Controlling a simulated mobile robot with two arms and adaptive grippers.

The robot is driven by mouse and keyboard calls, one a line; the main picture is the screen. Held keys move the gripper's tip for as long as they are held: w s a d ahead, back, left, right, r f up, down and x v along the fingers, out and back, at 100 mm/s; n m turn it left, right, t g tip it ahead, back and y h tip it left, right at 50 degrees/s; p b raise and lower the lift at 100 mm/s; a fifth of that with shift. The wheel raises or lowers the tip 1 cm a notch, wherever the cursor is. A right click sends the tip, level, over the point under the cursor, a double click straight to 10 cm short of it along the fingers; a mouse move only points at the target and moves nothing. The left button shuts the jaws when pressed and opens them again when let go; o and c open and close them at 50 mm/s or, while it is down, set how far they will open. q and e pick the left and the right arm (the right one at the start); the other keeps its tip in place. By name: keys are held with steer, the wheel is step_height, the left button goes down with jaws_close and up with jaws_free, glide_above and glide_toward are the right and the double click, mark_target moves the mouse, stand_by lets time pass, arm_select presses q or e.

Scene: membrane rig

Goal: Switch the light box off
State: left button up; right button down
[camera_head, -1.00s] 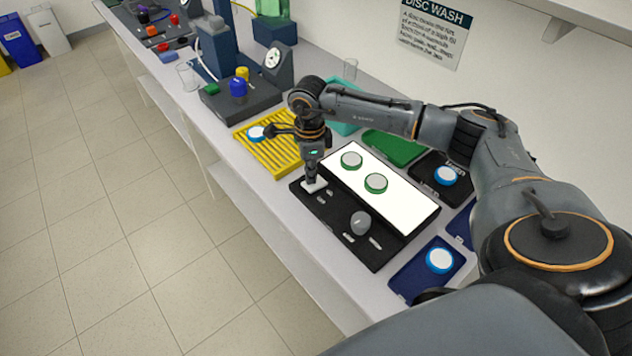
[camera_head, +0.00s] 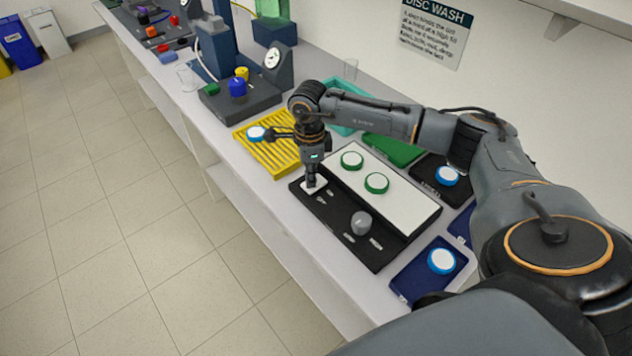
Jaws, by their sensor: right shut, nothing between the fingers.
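The light box (camera_head: 408,217) lies on the bench with its white panel unlit, a dull off-white. Two green-rimmed discs, one (camera_head: 352,160) and another (camera_head: 376,183), lie on the panel. Its black control strip (camera_head: 338,228) runs along the front edge and carries a grey knob (camera_head: 361,222) and small pale markings. A white rocker switch (camera_head: 314,187) sits at the strip's left end. My right gripper (camera_head: 311,184) is shut and empty, pointing down at the switch. Its fingertips touch or nearly touch the switch and partly hide it. My left gripper is not in view.
A yellow rack (camera_head: 285,160) with a blue-rimmed disc (camera_head: 256,133) stands just left. Blue trays, one with a disc (camera_head: 441,261), lie right. A black tray (camera_head: 436,190) and green tray (camera_head: 393,150) lie behind. A gauge rig (camera_head: 238,100) stands further left.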

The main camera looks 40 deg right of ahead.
steer(key=shift+s+f, duration=0.1)
steer(key=shift+f, duration=0.1)
steer(key=shift+r, duration=0.1)
steer(key=shift+r+p, duration=0.55)
steer(key=shift+r, duration=0.4)
steer(key=shift+r+p, duration=1.3)
steer(key=shift+r, duration=1.2)
